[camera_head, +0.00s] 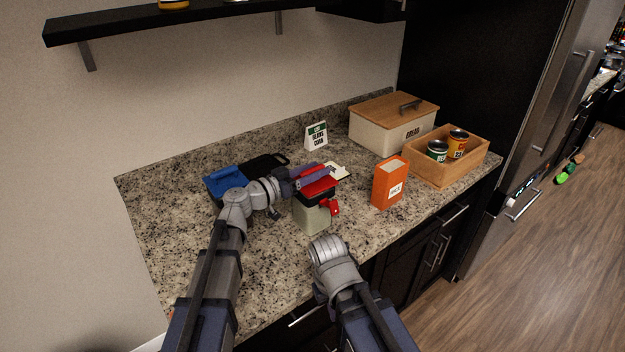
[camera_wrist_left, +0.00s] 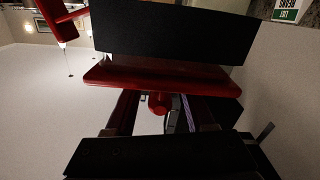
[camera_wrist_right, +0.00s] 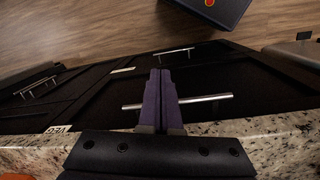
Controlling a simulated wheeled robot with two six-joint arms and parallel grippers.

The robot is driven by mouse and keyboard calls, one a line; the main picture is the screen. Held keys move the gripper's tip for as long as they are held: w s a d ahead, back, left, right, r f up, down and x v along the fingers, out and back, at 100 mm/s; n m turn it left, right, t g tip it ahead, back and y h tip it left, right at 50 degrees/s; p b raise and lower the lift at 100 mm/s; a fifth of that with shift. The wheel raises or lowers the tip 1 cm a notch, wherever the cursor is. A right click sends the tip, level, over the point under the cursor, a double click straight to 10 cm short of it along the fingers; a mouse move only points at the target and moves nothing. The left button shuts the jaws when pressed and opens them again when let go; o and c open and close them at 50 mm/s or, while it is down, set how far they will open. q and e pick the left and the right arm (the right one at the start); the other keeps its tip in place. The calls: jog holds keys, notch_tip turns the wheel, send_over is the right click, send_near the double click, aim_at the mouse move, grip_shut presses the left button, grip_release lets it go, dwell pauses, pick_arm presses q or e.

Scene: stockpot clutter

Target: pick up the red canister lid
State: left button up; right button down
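The red canister lid (camera_head: 318,185) sits at the top of a pale green canister (camera_head: 312,216) with a black band below the red top. A red clip (camera_head: 333,207) hangs on its right side. My left gripper (camera_head: 318,174) is at the lid, its purple fingers apart. In the left wrist view the lid (camera_wrist_left: 160,76) is a red slab across the finger ends, with a red knob (camera_wrist_left: 158,103) between the fingers. I cannot tell whether they touch it. My right gripper (camera_wrist_right: 160,75) is shut and empty, over the counter's front edge.
An orange box (camera_head: 389,184) stands right of the canister. A wooden crate (camera_head: 470,168) with cans, a bread box (camera_head: 380,128) and a small sign (camera_head: 316,136) are farther back. A blue item (camera_head: 222,180) lies behind my left arm. The counter's left (camera_head: 160,210) is clear.

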aim_at(314, 167)
pick_arm(q)
grip_shut()
jog(key=shift+r, duration=0.1)
dwell(0.5)
notch_tip(314, 167, up, 10)
jog(key=p, duration=1)
